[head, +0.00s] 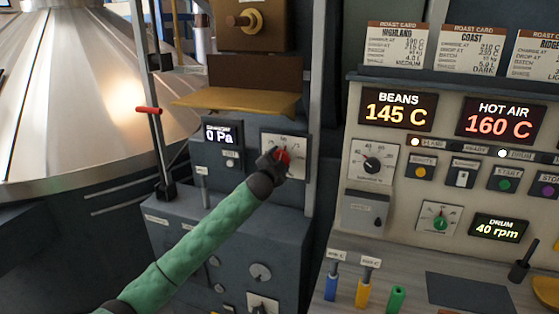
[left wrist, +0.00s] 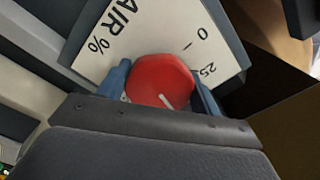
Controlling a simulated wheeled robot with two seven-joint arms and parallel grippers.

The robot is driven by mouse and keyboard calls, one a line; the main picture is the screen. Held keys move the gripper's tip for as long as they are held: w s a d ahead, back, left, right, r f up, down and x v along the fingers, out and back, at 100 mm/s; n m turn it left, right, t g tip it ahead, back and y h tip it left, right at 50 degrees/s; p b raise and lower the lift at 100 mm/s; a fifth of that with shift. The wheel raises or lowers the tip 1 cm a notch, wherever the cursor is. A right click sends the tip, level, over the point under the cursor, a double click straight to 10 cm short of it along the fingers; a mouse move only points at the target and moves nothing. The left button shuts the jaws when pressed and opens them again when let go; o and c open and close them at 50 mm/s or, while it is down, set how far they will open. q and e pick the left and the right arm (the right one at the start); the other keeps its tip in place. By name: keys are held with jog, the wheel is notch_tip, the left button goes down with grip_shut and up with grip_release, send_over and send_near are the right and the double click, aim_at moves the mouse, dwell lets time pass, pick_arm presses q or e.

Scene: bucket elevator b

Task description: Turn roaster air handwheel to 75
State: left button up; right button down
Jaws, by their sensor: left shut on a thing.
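The roaster air handwheel is a red faceted knob (head: 284,156) on a white dial plate (head: 299,142) of the grey panel, right of the 0 Pa display. My left gripper (head: 273,163) is closed around it and hides part of it and of the dial. In the left wrist view the red knob (left wrist: 158,76) sits between the two blue-grey fingers of my left gripper (left wrist: 162,88). The plate (left wrist: 150,35) there reads AIR %, with 0 and 25 visible. The knob's white mark points down and right, past 25; the other numbers are hidden. My right gripper is not in view.
A brass-coloured ledge (head: 236,103) juts out above the dial. A red-handled lever (head: 149,110) stands to the left, by a large metal cone (head: 80,90). The control panel (head: 400,197) with BEANS and HOT AIR displays is at right. Coloured handles (head: 362,292) stand below.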

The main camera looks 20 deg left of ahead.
pick_arm(q)
jog(key=shift+m, duration=0.9)
jog(key=shift+m+p, duration=0.5)
jog(key=shift+m, duration=0.7)
jog(key=shift+r+m, duration=0.1)
jog(key=shift+m, duration=0.7)
jog(key=shift+m+p, duration=0.3)
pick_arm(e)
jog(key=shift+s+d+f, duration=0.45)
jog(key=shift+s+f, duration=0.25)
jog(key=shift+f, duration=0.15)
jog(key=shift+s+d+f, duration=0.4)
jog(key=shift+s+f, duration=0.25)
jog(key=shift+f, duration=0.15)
pick_arm(q)
jog(key=o, duration=1)
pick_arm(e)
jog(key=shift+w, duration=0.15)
